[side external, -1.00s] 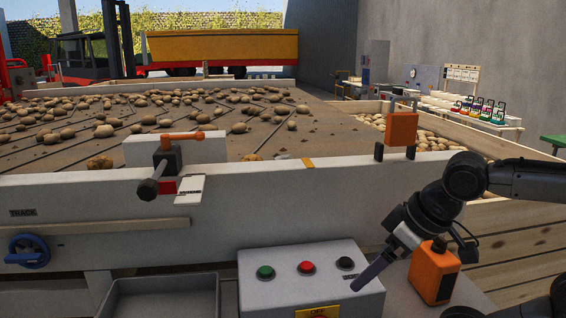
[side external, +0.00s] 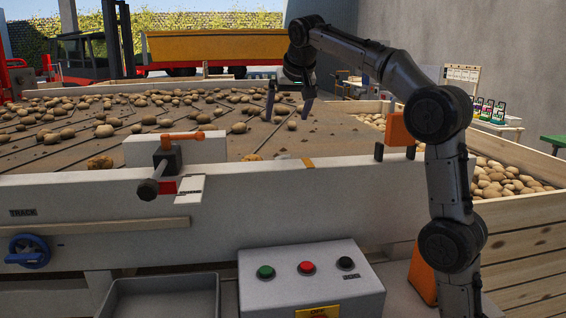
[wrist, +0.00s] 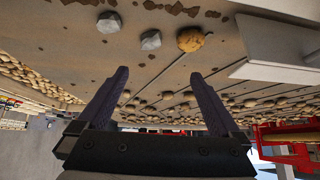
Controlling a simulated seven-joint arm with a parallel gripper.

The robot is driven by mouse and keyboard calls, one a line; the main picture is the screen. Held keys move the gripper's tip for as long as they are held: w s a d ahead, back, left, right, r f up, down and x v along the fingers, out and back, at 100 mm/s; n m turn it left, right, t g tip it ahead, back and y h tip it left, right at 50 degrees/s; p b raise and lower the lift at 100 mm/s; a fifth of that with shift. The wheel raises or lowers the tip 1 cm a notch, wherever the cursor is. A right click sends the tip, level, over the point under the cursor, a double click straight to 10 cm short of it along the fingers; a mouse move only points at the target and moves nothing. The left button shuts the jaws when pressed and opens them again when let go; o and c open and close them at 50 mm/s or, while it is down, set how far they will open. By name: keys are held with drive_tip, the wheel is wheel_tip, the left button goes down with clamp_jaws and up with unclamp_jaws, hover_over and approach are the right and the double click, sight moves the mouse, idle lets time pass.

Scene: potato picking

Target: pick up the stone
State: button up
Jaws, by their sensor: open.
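Two grey, angular stones show in the wrist view: one stone (wrist: 150,40) nearer the middle and another stone (wrist: 109,22) to its left. Both lie on the brown belt, beyond my fingertips and apart from them. A grey lump (side external: 283,157) shows just behind the front wall in the side view, mostly hidden by that wall. My gripper (side external: 289,112) is over the belt, fingers pointing down, open and empty. Its two dark fingers also show spread apart in the wrist view (wrist: 158,82).
A yellow-brown potato (wrist: 190,39) lies beside the stones, close to a pale block (wrist: 275,55). Many potatoes (side external: 215,97) cover the belt further back. The white front wall (side external: 330,190) edges the belt, with an orange-handled clamp (side external: 167,160). A wooden crate of potatoes (side external: 540,205) stands at right.

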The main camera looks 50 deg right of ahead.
drive_tip(key=g, duration=0.1)
hover_over(283, 157)
drive_tip(key=s+a, duration=0.3)
wheel_tip(283, 157, down, 11)
drive_tip(key=shift+w+a+f, duration=0.1)
drive_tip(key=shift+w+f, duration=0.05)
drive_tip(key=shift+d+x, duration=0.1)
drive_tip(key=shift+x, duration=1.4)
drive_tip(key=shift+d+x, duration=0.15)
drive_tip(key=shift+x, duration=1.3)
drive_tip(key=c, duration=1.5)
drive_tip(key=shift+c, duration=0.3)
